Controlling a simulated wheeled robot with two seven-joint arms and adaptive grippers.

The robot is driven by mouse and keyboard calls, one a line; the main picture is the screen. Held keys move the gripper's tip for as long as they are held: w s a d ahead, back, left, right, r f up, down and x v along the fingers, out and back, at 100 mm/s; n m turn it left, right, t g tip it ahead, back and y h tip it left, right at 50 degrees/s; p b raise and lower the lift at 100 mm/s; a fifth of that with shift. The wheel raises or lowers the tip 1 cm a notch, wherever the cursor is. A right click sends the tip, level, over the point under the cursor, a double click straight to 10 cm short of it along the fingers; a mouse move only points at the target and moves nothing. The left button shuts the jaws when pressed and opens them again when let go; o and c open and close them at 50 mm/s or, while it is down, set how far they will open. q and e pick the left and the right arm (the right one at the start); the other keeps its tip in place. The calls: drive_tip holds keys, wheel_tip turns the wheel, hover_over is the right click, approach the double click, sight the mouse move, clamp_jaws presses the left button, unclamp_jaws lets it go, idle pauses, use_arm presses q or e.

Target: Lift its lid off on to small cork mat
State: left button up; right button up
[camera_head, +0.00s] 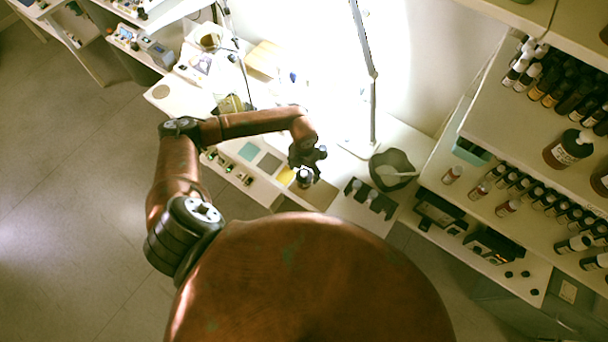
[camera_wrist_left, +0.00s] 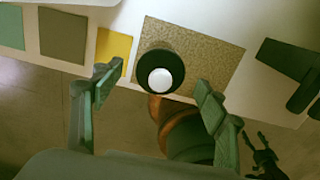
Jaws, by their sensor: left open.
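A dark round bottle or jar (camera_wrist_left: 152,62) with a white round top (camera_wrist_left: 160,80) stands on a speckled brown, cork-like mat (camera_wrist_left: 205,45). In the head view the mat (camera_head: 320,196) lies at the bench's front edge, with the jar (camera_head: 304,180) under my left gripper (camera_head: 306,160). In the left wrist view my left gripper (camera_wrist_left: 155,92) is open, its fingers apart on either side of the jar and holding nothing. A dark claw (camera_wrist_left: 264,155) at lower right looks like my right gripper; its opening is unclear. A round tan disc (camera_head: 161,91) lies at the bench's far left.
Yellow, grey (camera_head: 269,163) and teal (camera_head: 249,151) squares lie left of the mat. A black holder (camera_head: 371,197) and a dark bowl (camera_head: 392,169) stand to the right. A lamp post (camera_head: 372,110) rises behind. Shelves of bottles (camera_head: 570,90) fill the right side.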

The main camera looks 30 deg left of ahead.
use_arm(q)
drive_tip(key=shift+f, duration=0.5)
drive_tip(key=c, duration=1)
drive_tip(key=shift+r, duration=0.1)
drive_tip(key=shift+c, duration=0.2)
